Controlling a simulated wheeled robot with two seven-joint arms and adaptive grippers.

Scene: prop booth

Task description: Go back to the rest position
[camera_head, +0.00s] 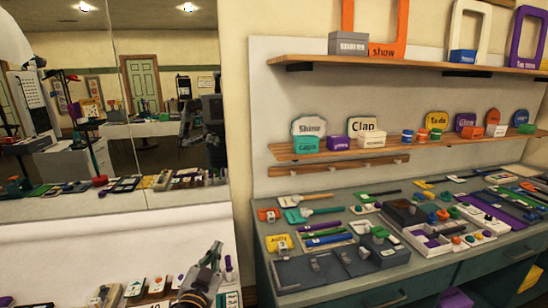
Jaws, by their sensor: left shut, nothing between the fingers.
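My left gripper (215,250) shows at the bottom, left of centre, pointing up. Its fingers are together with nothing between them. It is over the right part of the white table (165,232) below the mirror, in front of small cards and props. I cannot tell its exact height above the table. My right gripper is not in view.
Beside the gripper stands a purple marker-like item (228,264); cards (133,288) lie to its left. A grey counter (345,205) crowded with small props stands at the right. Wooden shelves (420,64) hold signs and boxes. A large mirror (60,150) backs the white table.

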